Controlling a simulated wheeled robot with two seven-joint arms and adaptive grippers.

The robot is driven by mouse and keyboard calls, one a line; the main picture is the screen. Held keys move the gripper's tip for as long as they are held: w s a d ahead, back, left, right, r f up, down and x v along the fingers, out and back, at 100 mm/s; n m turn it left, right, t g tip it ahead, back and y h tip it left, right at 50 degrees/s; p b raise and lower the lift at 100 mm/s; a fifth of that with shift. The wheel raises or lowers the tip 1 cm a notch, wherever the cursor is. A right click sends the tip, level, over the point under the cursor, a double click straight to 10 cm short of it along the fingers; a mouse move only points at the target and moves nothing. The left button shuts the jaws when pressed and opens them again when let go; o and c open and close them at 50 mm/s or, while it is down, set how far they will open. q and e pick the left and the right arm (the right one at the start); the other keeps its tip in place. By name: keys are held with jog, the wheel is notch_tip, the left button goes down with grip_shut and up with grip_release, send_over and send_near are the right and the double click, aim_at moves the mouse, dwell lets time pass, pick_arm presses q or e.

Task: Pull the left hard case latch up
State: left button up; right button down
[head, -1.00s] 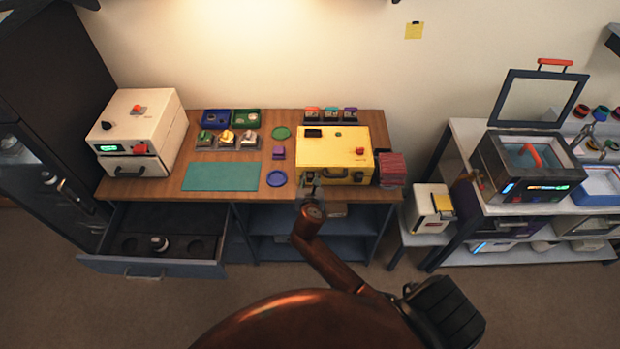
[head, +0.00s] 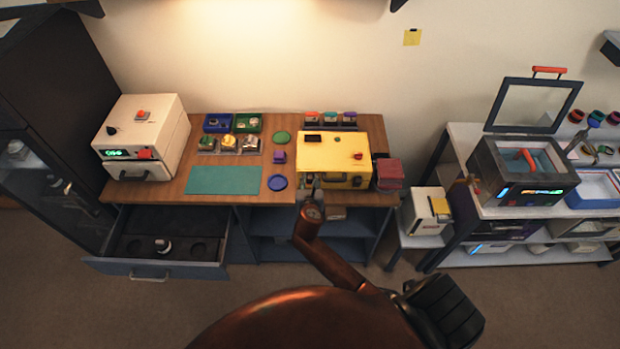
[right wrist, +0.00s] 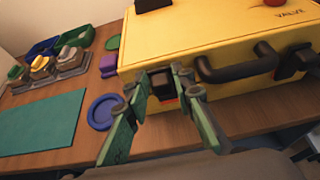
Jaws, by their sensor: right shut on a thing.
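The yellow hard case (head: 345,152) stands closed on the wooden table, with a dark carry handle (right wrist: 238,66) on its front. The left latch (right wrist: 162,84) is a small dark piece on the case front, left of the handle in the right wrist view. My right gripper (head: 314,184) is at the front left of the case. In the right wrist view its green fingers (right wrist: 161,88) reach to both sides of the latch and are shut on it. The fingers partly hide the latch, so its exact angle is hard to tell. My left gripper is not in view.
A blue round dish (head: 277,182), a purple block (head: 279,157) and a teal mat (head: 223,180) lie left of the case. Red stacked items (head: 389,174) stand close on its right. An open drawer (head: 160,262) juts out below the table's left part.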

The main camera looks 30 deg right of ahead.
jog(key=shift+r, duration=0.15)
jog(key=c, duration=1.8)
grip_release()
jog(key=shift+o, duration=0.2)
jog(key=shift+s, duration=0.1)
jog(key=v, duration=1.2)
